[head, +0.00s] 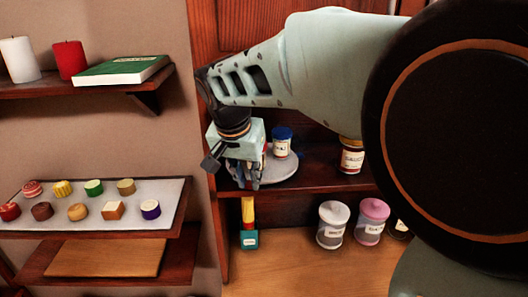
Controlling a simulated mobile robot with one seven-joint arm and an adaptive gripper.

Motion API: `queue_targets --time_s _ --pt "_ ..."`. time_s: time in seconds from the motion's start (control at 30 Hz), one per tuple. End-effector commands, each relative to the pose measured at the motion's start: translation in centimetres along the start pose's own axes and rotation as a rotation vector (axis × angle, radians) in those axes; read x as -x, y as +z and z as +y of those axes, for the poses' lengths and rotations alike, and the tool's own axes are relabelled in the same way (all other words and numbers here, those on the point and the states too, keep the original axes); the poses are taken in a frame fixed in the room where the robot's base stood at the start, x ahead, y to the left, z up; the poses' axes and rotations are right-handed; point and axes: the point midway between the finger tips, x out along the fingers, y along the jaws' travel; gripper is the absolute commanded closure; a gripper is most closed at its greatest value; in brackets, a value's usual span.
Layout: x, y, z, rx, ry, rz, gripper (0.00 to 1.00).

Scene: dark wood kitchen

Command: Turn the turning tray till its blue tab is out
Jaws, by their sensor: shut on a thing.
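The turning tray (284,174) is a round light-grey disc on the dark wood shelf, right of my gripper. A jar with a blue lid (281,141) and a pale label stands upright on it. My gripper (246,182) points down at the tray's left edge and is shut there. The fingers and wrist cover that part of the tray, so the exact grip point is hidden. Small dark red and blue patches show beside the fingers; I cannot tell what they belong to. I cannot make out the blue tab clearly.
Below are a small green-and-yellow bottle (248,222), a white-lidded jar (333,224) and a pink jar (371,220). A low shelf at left holds a pale board (160,218) with several small pieces.

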Motion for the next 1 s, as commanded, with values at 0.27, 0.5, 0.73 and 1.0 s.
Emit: queue_targets --time_s 0.27,0.5,0.73,1.0 --pt "0.08 -0.15 -1.15 -0.084 0.032 0.005 1.00" --pt "0.08 -0.16 -1.13 -0.086 0.033 0.005 1.00" --pt "0.06 -0.12 -1.11 -0.086 0.034 0.004 0.67" --pt "0.14 -0.08 -1.11 -0.085 0.034 0.003 0.67"
